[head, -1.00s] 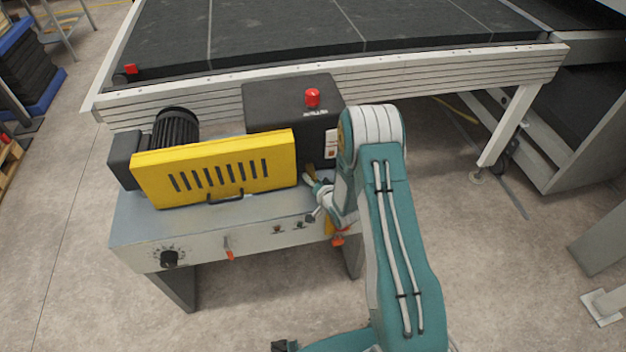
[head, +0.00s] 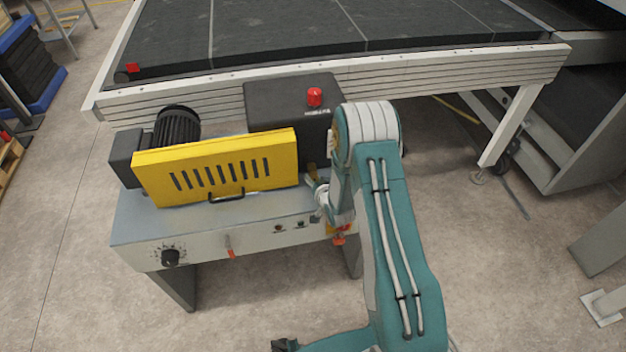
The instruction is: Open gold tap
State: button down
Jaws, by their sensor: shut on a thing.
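The gold tap (head: 312,171) shows as a small brassy piece at the right end of the yellow guard, beside the black box. My gripper (head: 314,182) is at the tap, over the right part of the grey machine top. It is shut on the tap, though my own arm hides most of the fingers and the exact contact. The tap's handle angle cannot be made out.
The yellow guard (head: 215,168) and a black motor (head: 177,128) stand left of my gripper. The black box (head: 290,112) with a red knob (head: 315,97) stands behind. The grey machine (head: 200,245) carries a dial and an orange-red lever.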

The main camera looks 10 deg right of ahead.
jog(key=shift+w+r+n+h, duration=0.1)
jog(key=shift+r+n+h, duration=0.05)
jog(key=shift+n+h, duration=0.4)
jog(key=shift+w+r+n+h, duration=0.1)
jog(key=shift+r+n+h, duration=0.05)
jog(key=shift+n+h, duration=0.4)
jog(key=n+h, duration=0.1)
jog(key=n, duration=0.1)
jog(key=shift+d+n, duration=0.1)
jog(key=shift+n, duration=0.2)
jog(key=n+h, duration=0.2)
jog(key=shift+n, duration=0.3)
jog(key=shift+n+t+h, duration=0.5)
jog(key=shift+n+h, duration=0.5)
jog(key=shift+n, duration=0.5)
jog(key=c, duration=0.7)
grip_release()
jog(key=shift+o, duration=0.2)
jog(key=shift+s+f, duration=0.1)
jog(key=shift+a, duration=0.2)
